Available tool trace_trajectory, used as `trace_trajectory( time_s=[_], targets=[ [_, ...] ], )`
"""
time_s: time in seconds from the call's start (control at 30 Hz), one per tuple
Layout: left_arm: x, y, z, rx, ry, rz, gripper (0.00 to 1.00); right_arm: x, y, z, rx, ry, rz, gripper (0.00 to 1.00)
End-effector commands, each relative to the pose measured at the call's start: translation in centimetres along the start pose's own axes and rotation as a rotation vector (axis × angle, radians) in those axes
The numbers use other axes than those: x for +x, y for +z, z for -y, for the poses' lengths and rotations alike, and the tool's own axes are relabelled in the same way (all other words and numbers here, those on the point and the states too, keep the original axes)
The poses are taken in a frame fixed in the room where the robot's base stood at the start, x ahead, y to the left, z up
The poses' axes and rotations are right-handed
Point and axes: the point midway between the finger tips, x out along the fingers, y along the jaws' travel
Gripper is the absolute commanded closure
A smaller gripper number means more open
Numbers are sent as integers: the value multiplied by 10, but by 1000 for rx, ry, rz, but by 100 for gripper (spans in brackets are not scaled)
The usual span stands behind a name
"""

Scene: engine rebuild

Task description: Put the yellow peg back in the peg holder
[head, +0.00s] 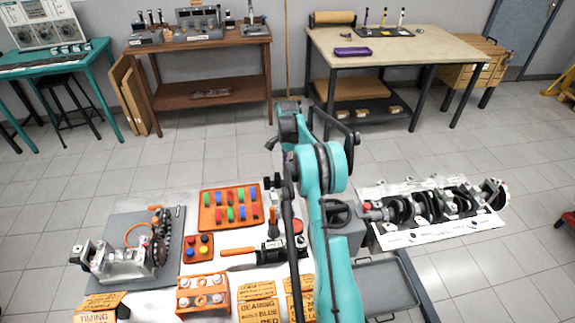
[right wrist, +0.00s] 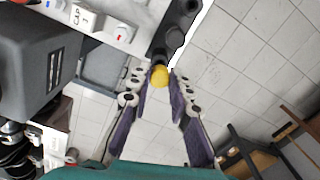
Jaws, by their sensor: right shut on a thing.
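The yellow peg (right wrist: 159,76) shows as a rounded yellow end between the fingertips of my right gripper (right wrist: 150,82) in the right wrist view. The purple-padded fingers are shut on it, above the floor just off the table edge. In the head view my right arm hides this peg. An orange board (head: 205,227) with rows of red, green and blue pegs lies on the white table, left of my arm. A smaller orange block (head: 186,260) with several coloured knobs is in front of it. I cannot tell which is the peg holder. My left gripper is not in view.
A black tool with an orange handle (head: 238,252) lies near the small block. Orange boxes (head: 257,292) line the front. A grey plate with an engine part (head: 125,262) is at the left. A grey box (head: 345,240) and crankshaft (head: 430,207) are right of my arm.

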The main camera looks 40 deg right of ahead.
Motion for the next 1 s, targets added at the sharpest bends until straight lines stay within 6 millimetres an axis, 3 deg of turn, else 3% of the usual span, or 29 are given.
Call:
trace_trajectory(
  time_s=[1.0],
  targets=[
    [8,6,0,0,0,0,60,16,0,0,0,0,0,100]
  ],
)
